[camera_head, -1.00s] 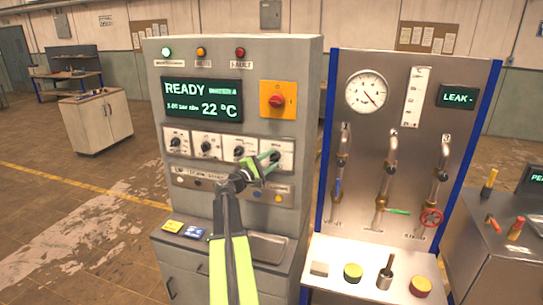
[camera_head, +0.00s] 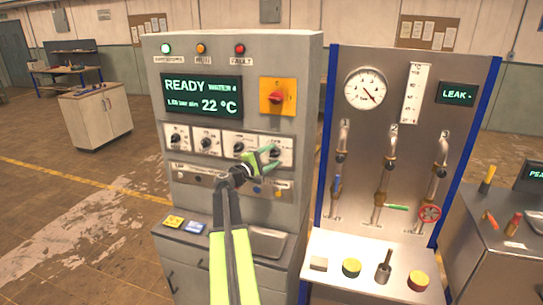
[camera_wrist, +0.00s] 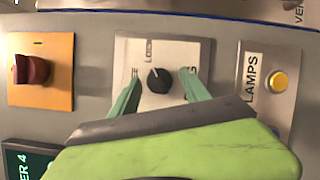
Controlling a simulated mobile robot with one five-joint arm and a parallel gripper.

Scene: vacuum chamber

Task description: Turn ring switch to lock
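The ring switch is a small black knob (camera_wrist: 158,80) with a pale mark, on a light square plate (camera_wrist: 205,48) on the grey cabinet front. In the wrist view the mark points up and slightly left, towards a partly legible label at the plate's top. My gripper (camera_wrist: 160,88) is open, with one green finger on each side of the knob. Gaps show between the fingers and the knob, so I see no grip. In the head view my gripper (camera_head: 277,156) is in front of the rightmost plate (camera_head: 288,150) in the row and partly hides its knob.
An orange plate with a red rotary switch (camera_head: 277,97) sits above the ring switch. A yellow LAMPS button (camera_wrist: 280,81) is close by. Several similar dials (camera_head: 207,143) are to the left. A steel gauge panel (camera_head: 390,130) stands at the right.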

